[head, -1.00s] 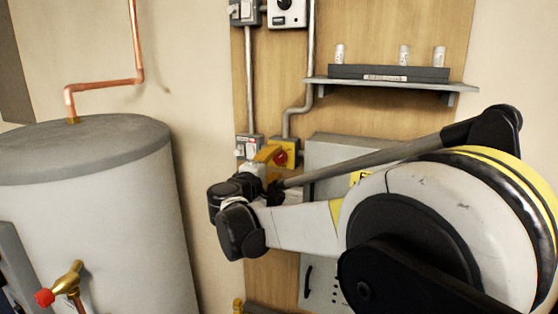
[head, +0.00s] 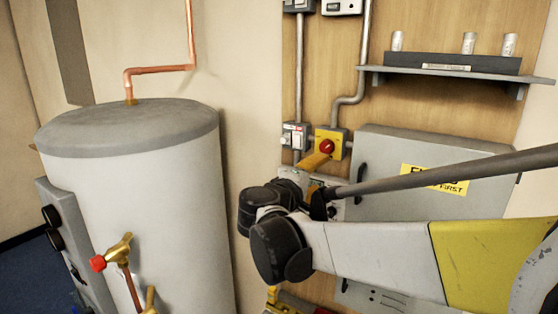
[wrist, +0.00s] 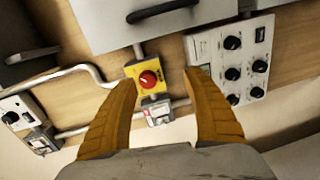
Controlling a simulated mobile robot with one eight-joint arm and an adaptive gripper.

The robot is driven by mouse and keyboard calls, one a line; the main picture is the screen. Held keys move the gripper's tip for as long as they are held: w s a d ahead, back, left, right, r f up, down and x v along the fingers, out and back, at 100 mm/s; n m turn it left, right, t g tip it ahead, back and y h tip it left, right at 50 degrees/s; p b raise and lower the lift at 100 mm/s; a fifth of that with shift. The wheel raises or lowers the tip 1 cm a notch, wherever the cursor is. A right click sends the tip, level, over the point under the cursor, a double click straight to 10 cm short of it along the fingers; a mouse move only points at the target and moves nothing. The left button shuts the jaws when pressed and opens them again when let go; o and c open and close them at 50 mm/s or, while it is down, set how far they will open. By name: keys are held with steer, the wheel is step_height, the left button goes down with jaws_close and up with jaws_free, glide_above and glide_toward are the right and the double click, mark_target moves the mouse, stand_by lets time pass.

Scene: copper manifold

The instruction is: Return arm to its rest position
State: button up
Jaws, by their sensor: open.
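My gripper (wrist: 160,76) is open and empty in the wrist view. Its two orange fingers are spread apart, with a yellow isolator box with a red knob (wrist: 149,78) showing between the tips. In the head view an orange finger of my gripper (head: 316,160) shows just below the same yellow box (head: 329,141). The rest of the gripper is mostly hidden behind my wrist joints. My arm reaches in from the right, in front of the wall panel. I cannot tell whether the fingers touch the box.
A grey-topped cylinder tank (head: 140,185) stands at left, with a red-handled brass valve (head: 112,254) before it. A grey cabinet (head: 390,155) sits behind my arm. A shelf (head: 450,75) with small cylinders is above. A panel of black knobs (wrist: 236,60) shows in the wrist view.

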steer(key=s+d+f+m+g+y+b, duration=0.25)
steer(key=s+d+f+b, duration=0.25)
steer(key=s+d+f, duration=0.4)
steer(key=s+a+f+m+g+y+b, duration=0.2)
steer(key=s+f+b, duration=0.4)
steer(key=s+f, duration=0.4)
steer(key=s+a+f+m+g+y+b, duration=0.1)
steer(key=s+a+f+m+y+b, duration=0.2)
steer(key=s+f, duration=0.8)
step_height(320, 180, down, 6)
steer(key=m+y+b, duration=0.2)
steer(key=b, duration=0.1)
steer(key=shift+s+g+y, duration=0.25)
steer(key=shift+g+y, duration=0.1)
